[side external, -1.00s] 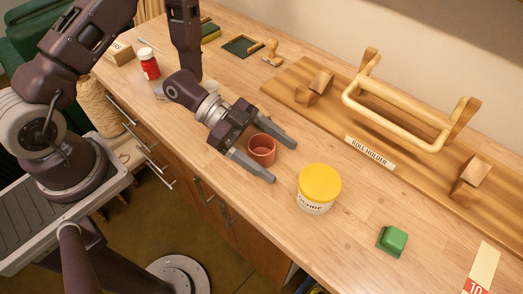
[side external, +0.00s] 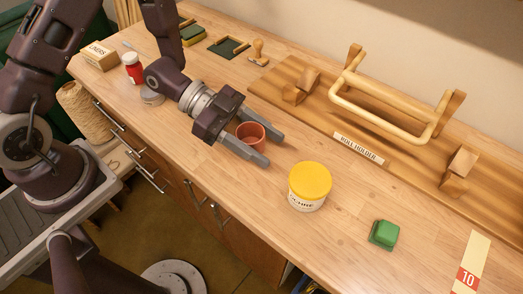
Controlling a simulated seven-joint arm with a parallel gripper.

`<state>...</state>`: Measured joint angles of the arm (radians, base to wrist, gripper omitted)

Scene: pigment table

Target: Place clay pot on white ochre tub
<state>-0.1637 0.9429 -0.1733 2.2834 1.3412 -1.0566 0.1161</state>
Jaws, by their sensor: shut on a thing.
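The clay pot (side external: 251,135) is a small red-brown open cup. It is between the two fingers of my gripper (side external: 264,151), which is shut on it. I cannot tell whether the pot touches the table or is slightly above it. The white ochre tub (side external: 307,201) stands upright on the table to the right of my gripper and nearer the camera. Its yellow lid (side external: 310,180) is on top and bare. My fingertips are apart from the tub.
A wooden roll holder (side external: 390,112) lies along the back right. A green block (side external: 384,235) and a card marked 10 (side external: 473,262) are at the right. A red jar (side external: 133,68) and a box (side external: 100,56) stand at the far left. The table between gripper and green block is clear except the tub.

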